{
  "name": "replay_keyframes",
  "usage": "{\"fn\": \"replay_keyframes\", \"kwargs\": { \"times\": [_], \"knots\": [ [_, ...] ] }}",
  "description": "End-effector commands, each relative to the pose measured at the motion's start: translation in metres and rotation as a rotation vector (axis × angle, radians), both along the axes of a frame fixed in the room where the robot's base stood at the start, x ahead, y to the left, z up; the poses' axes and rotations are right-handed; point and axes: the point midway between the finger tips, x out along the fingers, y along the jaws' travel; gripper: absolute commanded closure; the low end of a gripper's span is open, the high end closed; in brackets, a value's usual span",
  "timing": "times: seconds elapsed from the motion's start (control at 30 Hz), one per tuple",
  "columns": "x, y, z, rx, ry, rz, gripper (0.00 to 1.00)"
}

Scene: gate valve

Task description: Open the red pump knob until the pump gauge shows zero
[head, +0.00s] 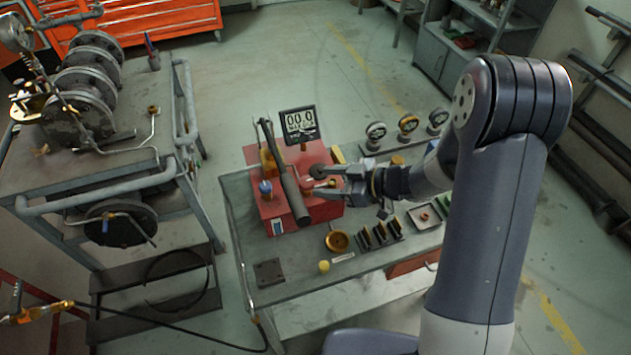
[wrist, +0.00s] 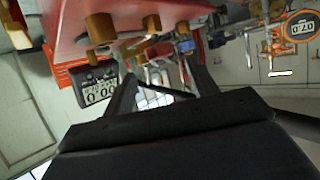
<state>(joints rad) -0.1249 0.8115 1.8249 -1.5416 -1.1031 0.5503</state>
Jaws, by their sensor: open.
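The red pump (head: 322,208) stands on the workbench, with a dark lever bar across it. Its digital pump gauge (head: 300,124) seems to read 00.0 in the head view. The gauge also shows upside down in the wrist view (wrist: 97,88). My gripper (head: 318,180) is open at the pump's right side, level with its top. A small red knob (head: 306,184) appears close to the fingertips; whether they touch it I cannot tell.
Several dial gauges (head: 408,125) stand at the bench's back right. A brass dish (head: 337,241), a yellow piece (head: 324,267) and a dark plate (head: 269,272) lie in front. A steel cart (head: 120,188) with flanged valve parts stands left.

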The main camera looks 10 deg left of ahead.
Motion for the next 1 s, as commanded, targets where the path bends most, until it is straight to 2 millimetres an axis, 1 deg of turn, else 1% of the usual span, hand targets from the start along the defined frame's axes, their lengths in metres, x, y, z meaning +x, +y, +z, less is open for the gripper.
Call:
{"fn": "replay_keyframes", "kwargs": {
  "times": [0.03,0.1,0.2,0.33,0.5,1.0],
  "knots": [
    [0.0,-0.011,0.004,0.001,-0.003,-0.005,0.45],
    [-0.002,-0.023,0.009,0.001,-0.002,-0.005,0.45],
    [-0.004,-0.037,0.015,0.0,-0.002,-0.003,0.45],
    [-0.006,-0.049,0.02,0.001,-0.001,-0.002,0.45],
    [-0.008,-0.054,0.022,0.0,0.0,0.0,0.45],
    [-0.008,-0.053,0.022,0.0,0.0,0.001,0.45]
  ]
}}
